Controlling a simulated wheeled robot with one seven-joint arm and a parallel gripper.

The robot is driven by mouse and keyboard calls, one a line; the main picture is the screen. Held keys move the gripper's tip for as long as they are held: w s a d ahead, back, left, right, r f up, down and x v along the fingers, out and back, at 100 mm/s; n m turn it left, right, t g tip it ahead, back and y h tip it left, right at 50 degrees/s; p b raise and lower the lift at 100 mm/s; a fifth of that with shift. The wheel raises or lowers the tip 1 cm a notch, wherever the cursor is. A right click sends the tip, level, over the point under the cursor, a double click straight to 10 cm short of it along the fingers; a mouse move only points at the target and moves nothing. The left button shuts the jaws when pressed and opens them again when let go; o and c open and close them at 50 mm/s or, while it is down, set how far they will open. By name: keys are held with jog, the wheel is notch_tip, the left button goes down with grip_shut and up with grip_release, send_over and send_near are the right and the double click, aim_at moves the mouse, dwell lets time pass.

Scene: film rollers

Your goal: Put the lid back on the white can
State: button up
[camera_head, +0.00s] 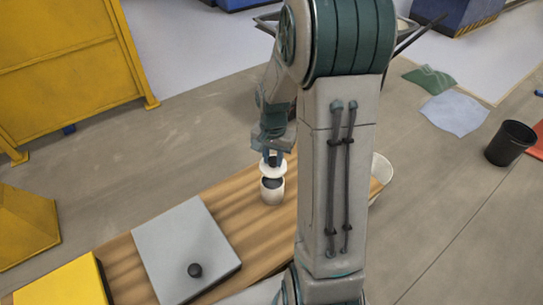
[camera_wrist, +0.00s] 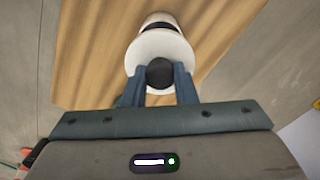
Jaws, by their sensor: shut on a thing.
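The white can (camera_head: 272,196) stands upright on the wooden table, its dark opening facing up. The white round lid (camera_head: 267,174) is above the can, apart from it and roughly level. My gripper (camera_head: 272,160) is shut on the lid's black knob from above. In the wrist view, my gripper's blue fingers (camera_wrist: 160,75) sit on either side of the knob (camera_wrist: 159,72). There the lid (camera_wrist: 150,45) hides much of the can (camera_wrist: 158,17), which shows beyond the lid's far edge. The exact height of the gap is hard to tell.
The wooden table (camera_head: 238,222) bears a grey panel with a black knob (camera_head: 195,270) and a yellow item (camera_head: 65,285) at front left. A white bucket (camera_head: 381,172) stands partly behind my arm. A black bin (camera_head: 510,142) stands on the floor at right.

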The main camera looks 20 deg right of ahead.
aim_at(272, 170)
jog(key=shift+f+b, duration=2.05)
jog(key=shift+f, duration=0.8)
jog(key=shift+a, duration=0.1)
jog(key=shift+f, duration=0.15)
dwell(0.4)
jog(key=o, duration=1.5)
jog(key=shift+r+p, duration=3.05)
jog(key=shift+r, duration=0.5)
